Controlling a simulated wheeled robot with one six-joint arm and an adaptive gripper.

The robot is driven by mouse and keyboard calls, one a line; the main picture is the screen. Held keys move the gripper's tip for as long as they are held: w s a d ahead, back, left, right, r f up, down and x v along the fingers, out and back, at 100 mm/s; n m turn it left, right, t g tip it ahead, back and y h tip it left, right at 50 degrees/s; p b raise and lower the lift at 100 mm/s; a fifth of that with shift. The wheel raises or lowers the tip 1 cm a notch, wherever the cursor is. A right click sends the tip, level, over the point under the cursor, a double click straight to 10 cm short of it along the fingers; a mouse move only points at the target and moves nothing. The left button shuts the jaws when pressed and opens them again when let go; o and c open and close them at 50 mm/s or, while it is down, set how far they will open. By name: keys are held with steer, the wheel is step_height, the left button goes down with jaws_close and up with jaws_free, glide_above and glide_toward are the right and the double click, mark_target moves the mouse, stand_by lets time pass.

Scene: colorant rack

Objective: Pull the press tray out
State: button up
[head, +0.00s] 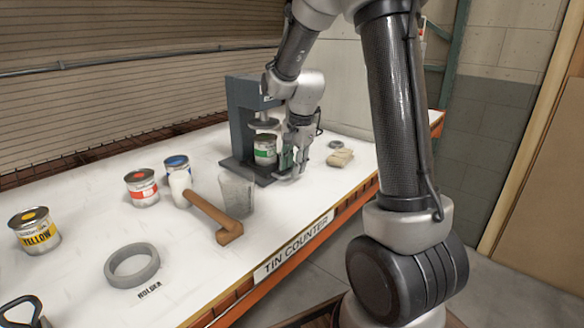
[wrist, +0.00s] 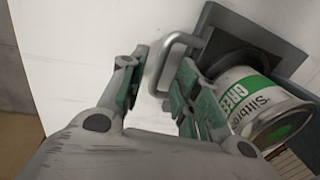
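The grey press (head: 243,112) stands at the back of the counter. Its dark tray (head: 264,179) lies at the bottom and carries a green-labelled tin (head: 264,155). In the wrist view the tray (wrist: 222,18) has a light grey loop handle (wrist: 174,50) on its near side. My gripper (head: 292,166) is at the press's right front side, low over the counter. In the wrist view its green-padded fingers (wrist: 160,75) are apart, one on each side of the handle. I cannot tell whether either pad touches it. The right finger is close beside the tin (wrist: 262,105).
A yellow tin (head: 35,231) and a grey ring (head: 131,265) are farther left. A tan cloth-like item (head: 341,157) lies right of my gripper.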

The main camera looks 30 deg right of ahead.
steer(key=shift+f, duration=0.55)
jaws_close()
